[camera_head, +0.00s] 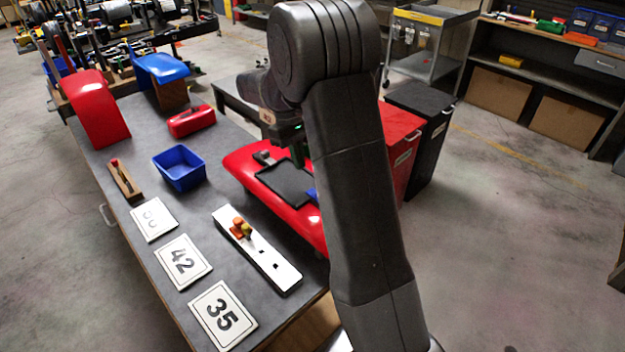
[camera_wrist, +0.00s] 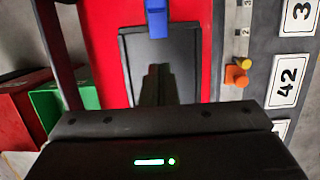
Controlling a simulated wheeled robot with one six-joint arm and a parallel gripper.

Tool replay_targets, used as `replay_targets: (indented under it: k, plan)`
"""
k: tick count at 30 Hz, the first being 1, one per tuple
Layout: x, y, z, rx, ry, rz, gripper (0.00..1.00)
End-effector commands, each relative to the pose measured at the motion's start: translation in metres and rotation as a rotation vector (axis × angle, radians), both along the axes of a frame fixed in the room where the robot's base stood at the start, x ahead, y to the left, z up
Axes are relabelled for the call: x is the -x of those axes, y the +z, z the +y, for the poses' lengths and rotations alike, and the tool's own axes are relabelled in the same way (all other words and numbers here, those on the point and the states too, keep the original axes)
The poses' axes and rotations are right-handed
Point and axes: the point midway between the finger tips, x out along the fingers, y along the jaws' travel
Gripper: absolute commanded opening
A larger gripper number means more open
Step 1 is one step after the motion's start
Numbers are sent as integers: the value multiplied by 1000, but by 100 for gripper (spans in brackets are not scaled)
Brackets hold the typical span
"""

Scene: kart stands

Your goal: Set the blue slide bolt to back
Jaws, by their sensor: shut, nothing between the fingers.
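The blue slide bolt (camera_wrist: 156,18) shows at the top of the wrist view, at the far end of a dark rectangular plate (camera_wrist: 130,62) on a red body panel (camera_wrist: 100,25). In the head view a small blue piece of it (camera_head: 311,193) shows beside my arm, which hides the area behind it. My gripper (camera_wrist: 158,72) is shut and empty. In the wrist view its fingers lie over the dark plate, short of the blue bolt and apart from it in the picture. Their height above the plate is hard to tell.
A white board with orange and yellow knobs (camera_head: 269,258) lies on the table beside the red panel. Number cards (camera_head: 182,262), a blue bin (camera_head: 179,167) and a red toolbox (camera_head: 191,121) are also there. A red bin (camera_head: 402,140) and a black bin (camera_head: 424,112) stand beyond.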

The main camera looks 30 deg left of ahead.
Motion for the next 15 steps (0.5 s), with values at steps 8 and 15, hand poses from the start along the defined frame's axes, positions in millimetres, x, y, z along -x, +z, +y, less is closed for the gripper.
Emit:
replay_targets:
  k: [8, 15]
  plan:
    - [6, -43, -21, 0, -1, 0, 0]
    - [13, -45, -45, 0, -1, 0, 0]
